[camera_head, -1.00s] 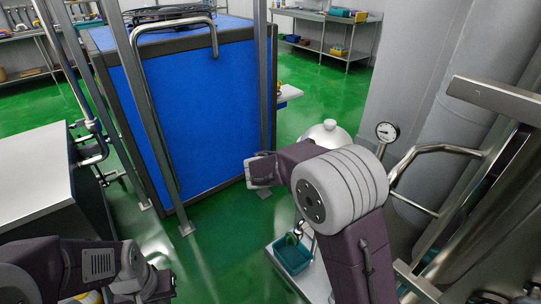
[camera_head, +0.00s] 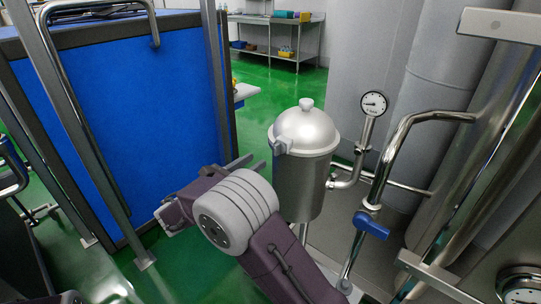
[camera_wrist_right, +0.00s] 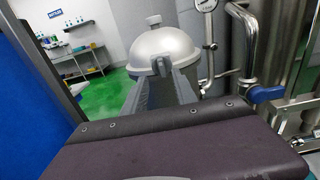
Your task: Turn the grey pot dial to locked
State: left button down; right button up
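A steel pot (camera_head: 303,185) with a domed lid (camera_head: 305,128) and round top knob stands right of centre in the head view. A small grey fitting (camera_head: 282,147) sits at the left of its lid rim; I cannot tell whether it is the dial or how it is set. In the right wrist view the lid (camera_wrist_right: 163,45) is straight ahead, partly behind my fingers. My left gripper is out of view.
A pressure gauge (camera_head: 374,103), steel pipes and a blue-handled valve (camera_head: 371,226) stand right of the pot. A blue panel in a dark frame (camera_head: 130,120) fills the left. Green floor is open behind, before a shelf table (camera_head: 275,38).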

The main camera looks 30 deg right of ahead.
aim_at(275, 148)
jog(key=b+x, duration=0.2)
jog(key=x, duration=0.5)
jog(key=shift+d+f+b, duration=0.1)
jog(key=shift+d+b, duration=0.25)
jog(key=shift+d, duration=0.1)
jog(key=shift+w+d, duration=0.25)
jog(key=shift+d, duration=0.15)
grip_shut()
